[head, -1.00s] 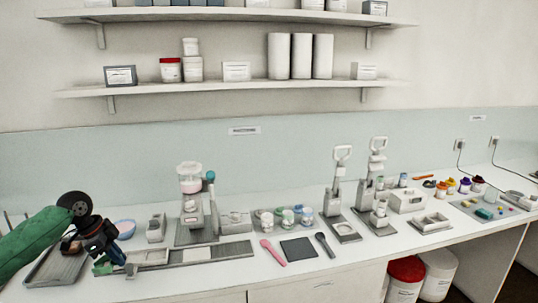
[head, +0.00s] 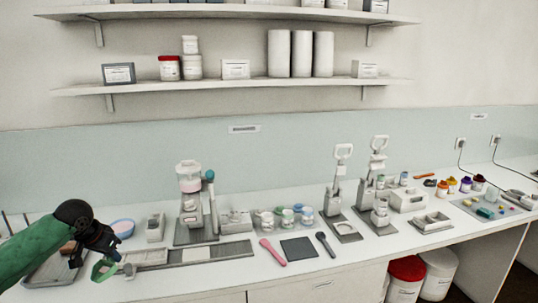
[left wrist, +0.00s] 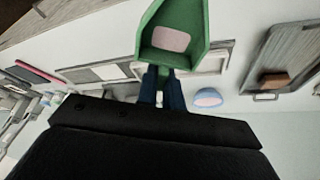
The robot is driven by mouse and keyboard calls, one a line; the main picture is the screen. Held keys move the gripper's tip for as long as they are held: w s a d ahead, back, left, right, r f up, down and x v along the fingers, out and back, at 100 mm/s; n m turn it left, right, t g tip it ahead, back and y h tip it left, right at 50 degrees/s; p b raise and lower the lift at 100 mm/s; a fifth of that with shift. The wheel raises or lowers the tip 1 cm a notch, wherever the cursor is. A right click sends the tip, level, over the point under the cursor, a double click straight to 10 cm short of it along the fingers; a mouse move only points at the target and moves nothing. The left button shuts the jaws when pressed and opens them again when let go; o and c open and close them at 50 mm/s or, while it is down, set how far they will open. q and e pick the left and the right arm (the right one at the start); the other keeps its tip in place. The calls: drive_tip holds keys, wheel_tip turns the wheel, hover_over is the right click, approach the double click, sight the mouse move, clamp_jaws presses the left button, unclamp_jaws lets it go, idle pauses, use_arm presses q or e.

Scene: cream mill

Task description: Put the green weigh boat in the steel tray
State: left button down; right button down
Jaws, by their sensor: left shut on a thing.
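The green weigh boat (head: 104,270) is in my left gripper (head: 107,257), at the lower left of the head view. In the left wrist view the boat (left wrist: 195,28) is tipped toward the camera, with a pale pink patch inside. The blue fingertips (left wrist: 163,80) are shut on its near end. The steel tray (head: 42,281) lies on the counter to the left of the boat, partly hidden by my left arm. In the left wrist view the steel tray (left wrist: 259,97) is at the right, with a brown block in it. The boat is apart from the tray.
A blue-rimmed bowl (head: 123,228) stands just behind my gripper. A pale, shallow frame (head: 150,257) and a long grey strip lie to its right. The powder machine (head: 190,205), small jars, a pink scoop (head: 271,252) and a dark mat (head: 298,249) are further right.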

use_arm(q)
drive_tip(key=s+d+f+n, duration=0.1)
drive_tip(key=s+d+f, duration=0.2)
drive_tip(key=d, duration=0.5)
drive_tip(key=s+d+f+n, duration=0.1)
drive_tip(key=s+d+f, duration=0.3)
drive_tip(key=d, duration=0.4)
drive_tip(key=s+d+f+n+y, duration=0.1)
drive_tip(key=s+d+f, duration=0.2)
drive_tip(key=d, duration=0.6)
wheel_tip(320, 180, down, 3)
drive_tip(key=shift+s+r, duration=0.2)
drive_tip(key=shift+s, duration=0.15)
